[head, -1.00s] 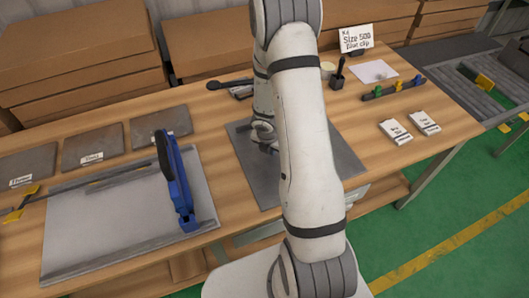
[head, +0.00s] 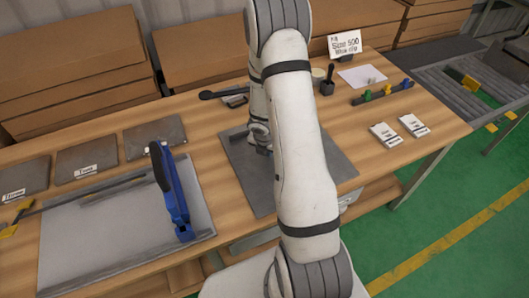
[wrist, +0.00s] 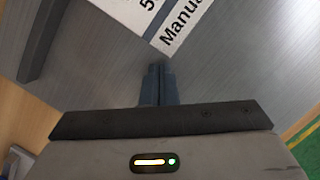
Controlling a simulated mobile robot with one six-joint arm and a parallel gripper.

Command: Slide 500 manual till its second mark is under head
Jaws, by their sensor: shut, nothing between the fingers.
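In the head view my gripper (head: 262,150) is low over the grey plate (head: 325,160), partly hidden by my arm, and the manual there is hidden. I cannot make out any marks on the manual, or which part is the head.
A blue-handled lever tool (head: 172,190) stands on a large grey board (head: 95,240) at left. Two white booklets (head: 386,135) lie at right, near a clip strip (head: 383,92) and a "Size 500" sign (head: 344,43). Grey labelled pads (head: 87,160) lie at back left.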

